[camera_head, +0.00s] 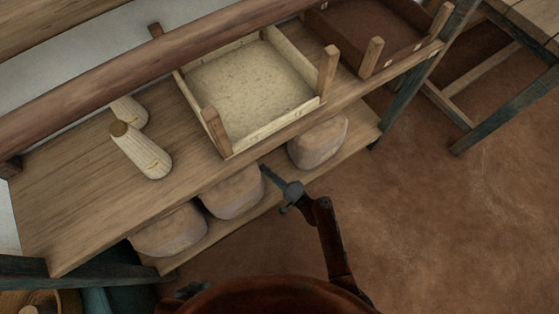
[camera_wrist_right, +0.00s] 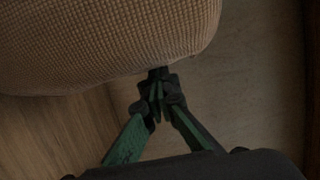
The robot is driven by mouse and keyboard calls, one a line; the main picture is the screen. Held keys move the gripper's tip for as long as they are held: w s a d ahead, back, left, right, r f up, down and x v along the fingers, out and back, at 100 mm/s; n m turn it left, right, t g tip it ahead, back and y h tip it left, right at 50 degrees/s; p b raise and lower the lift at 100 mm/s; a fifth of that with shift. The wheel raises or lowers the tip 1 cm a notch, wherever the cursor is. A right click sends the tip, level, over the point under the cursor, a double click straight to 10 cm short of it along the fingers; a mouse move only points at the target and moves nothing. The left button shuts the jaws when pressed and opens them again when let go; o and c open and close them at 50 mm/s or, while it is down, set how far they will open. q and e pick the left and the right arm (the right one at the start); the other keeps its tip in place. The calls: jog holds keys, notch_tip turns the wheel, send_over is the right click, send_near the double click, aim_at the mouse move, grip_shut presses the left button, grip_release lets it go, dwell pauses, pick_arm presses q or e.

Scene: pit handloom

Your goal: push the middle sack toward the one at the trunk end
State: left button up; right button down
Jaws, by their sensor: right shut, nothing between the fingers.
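Three tan sacks lie on the lower shelf in the head view. The middle sack (camera_head: 233,192) sits close beside the left sack (camera_head: 168,230), with a wide gap to the right sack (camera_head: 318,142). The upper board hides their tops and backs. My right gripper (camera_head: 265,171) is shut and empty, its tip at the right side of the middle sack. In the right wrist view a woven sack (camera_wrist_right: 105,40) fills the upper left, and the shut fingertips (camera_wrist_right: 159,78) are at its edge; contact is unclear. A dark part low in the head view may be my left gripper (camera_head: 190,290).
The upper board (camera_head: 80,205) overhangs the sacks and carries two pale cones (camera_head: 142,150), a cream tray (camera_head: 250,85) and a dark brown tray (camera_head: 345,35). A teal object (camera_head: 110,300) is at the lower left. The floor (camera_head: 450,220) at right is clear.

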jog(key=shift+s+a, duration=0.5)
jog(key=shift+a, duration=0.2)
pick_arm(q)
jog(key=shift+w+d+f, duration=0.15)
jog(key=shift+w+d, duration=0.05)
jog(key=shift+w, duration=0.05)
jog(key=shift+s+a+r+g+p, duration=0.25)
jog(key=shift+s+a+r+p, duration=0.1)
jog(key=shift+r, duration=0.25)
jog(key=shift+s+a+r+g+p, duration=0.25)
jog(key=shift+s+a+r, duration=0.1)
jog(key=shift+r, duration=0.2)
pick_arm(e)
jog(key=s+d, duration=0.4)
jog(key=d, duration=0.7)
jog(key=shift+d, duration=0.1)
